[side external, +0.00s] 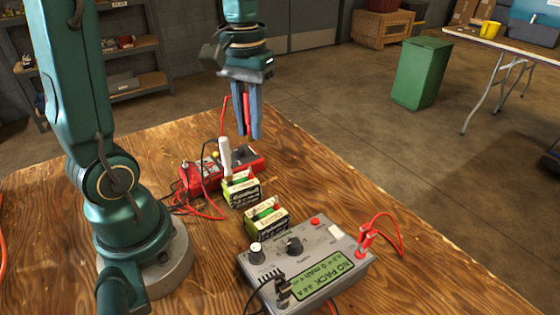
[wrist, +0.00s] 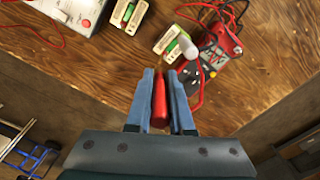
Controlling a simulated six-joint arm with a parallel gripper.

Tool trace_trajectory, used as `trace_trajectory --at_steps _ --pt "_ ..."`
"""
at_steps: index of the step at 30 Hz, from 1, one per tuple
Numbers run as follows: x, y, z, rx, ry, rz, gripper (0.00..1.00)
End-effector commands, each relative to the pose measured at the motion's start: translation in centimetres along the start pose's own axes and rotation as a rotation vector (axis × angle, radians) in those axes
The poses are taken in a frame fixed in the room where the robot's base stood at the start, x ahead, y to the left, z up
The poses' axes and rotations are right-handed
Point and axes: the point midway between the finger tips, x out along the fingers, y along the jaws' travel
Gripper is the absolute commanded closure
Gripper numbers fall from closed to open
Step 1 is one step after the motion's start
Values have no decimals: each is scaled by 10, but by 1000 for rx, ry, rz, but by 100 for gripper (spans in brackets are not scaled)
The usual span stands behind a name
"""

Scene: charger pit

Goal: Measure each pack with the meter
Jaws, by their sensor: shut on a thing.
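My gripper (side external: 250,134) is high above the far part of the wooden table, shut on a red probe (side external: 246,112). In the wrist view the probe (wrist: 159,100) sits between the two blue fingers (wrist: 160,75). A red lead runs near it toward the red meter (side external: 243,157), which also shows in the wrist view (wrist: 226,45). One battery pack (side external: 241,191) stands near the meter, with a white stick-like piece (side external: 225,155) upright at it. A second pack (side external: 266,222) is nearer the grey charger. The meter's reading is not legible.
The grey charger (side external: 315,250) at the front shows "NO PACK" on its green screen, with a red lead looping at its right side. Black and red leads lie left of the meter. The table's right side is clear.

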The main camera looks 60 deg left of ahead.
Motion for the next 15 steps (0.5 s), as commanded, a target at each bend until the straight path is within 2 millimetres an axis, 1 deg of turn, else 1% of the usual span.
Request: trace_trajectory --at_steps 1,3,7,15 --pt "1 -5 -1 -23 -3 -1 100" --pt "2 -9 -2 -40 -4 -1 100" --pt "7 -10 -3 -47 -5 -1 100" --pt "34 -10 -2 -45 -8 -1 100"
